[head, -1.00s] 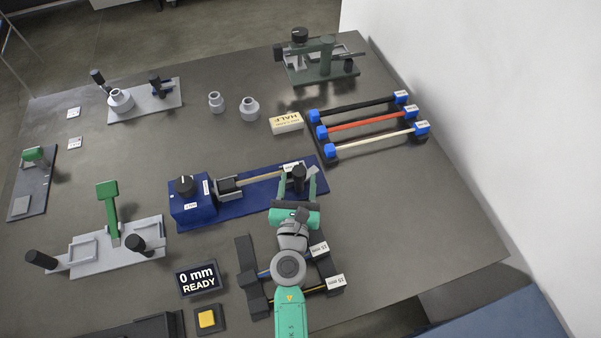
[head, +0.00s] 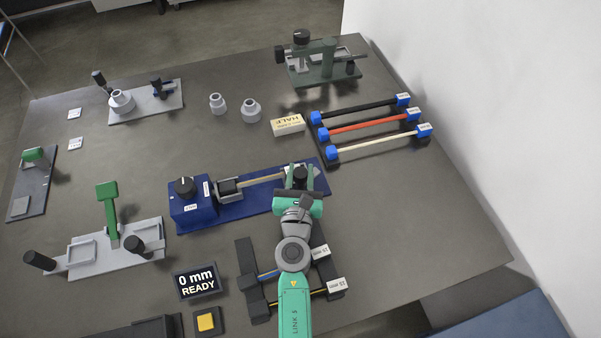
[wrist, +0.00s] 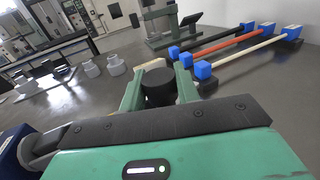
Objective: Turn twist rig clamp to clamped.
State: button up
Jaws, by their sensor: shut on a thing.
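The twist rig is a blue base (head: 250,206) in the middle of the table in the head view. A blue box with a black dial (head: 185,186) stands at its left end. A tan cable sample (head: 262,180) runs along it from a grey and black holder (head: 229,189) to the right end. A black round clamp knob (head: 300,174) stands at the right end. My gripper (head: 301,176) has a green finger on each side of this knob and is shut on it. The wrist view shows the knob (wrist: 158,87) between the fingers. The clamp's lower part is mostly hidden.
A rack with black, red and cream cables (head: 372,134) lies to the right, and a cream block (head: 287,124) lies behind the rig. A dark rack (head: 257,290) sits beside my arm. A display (head: 197,281) reads 0 mm READY.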

jog(key=n+y, duration=0.2)
jog(key=y, duration=0.1)
jog(key=n+y+b, duration=0.1)
jog(key=n+y, duration=0.1)
jog(key=y, duration=0.1)
jog(key=shift+d+f+g, duration=0.1)
jog(key=shift+f+g, duration=0.05)
jog(key=shift+g, duration=0.25)
jog(key=n+g+y+b, duration=0.1)
jog(key=n+y, duration=0.1)
jog(key=n+g+y+b, duration=0.1)
jog(key=y+b, duration=0.1)
jog(key=y, duration=0.1)
jog(key=shift+f+n+y, duration=0.2)
jog(key=shift+n+y, duration=0.1)
jog(key=shift+n, duration=0.1)
jog(key=n+g+y+b, duration=0.3)
jog(key=b, duration=0.2)
jog(key=shift+f+g+b, duration=0.1)
jog(key=shift+g+b, duration=0.2)
jog(key=n+g+y+b, duration=0.1)
jog(key=g+b, duration=0.1)
jog(key=b, duration=0.1)
jog(key=shift+n+y, duration=0.3)
jog(key=shift+y, duration=0.1)
jog(key=shift+r+n+g+y+b, duration=0.35)
jog(key=shift+g+b, duration=0.25)
jog(key=shift+b, duration=0.2)
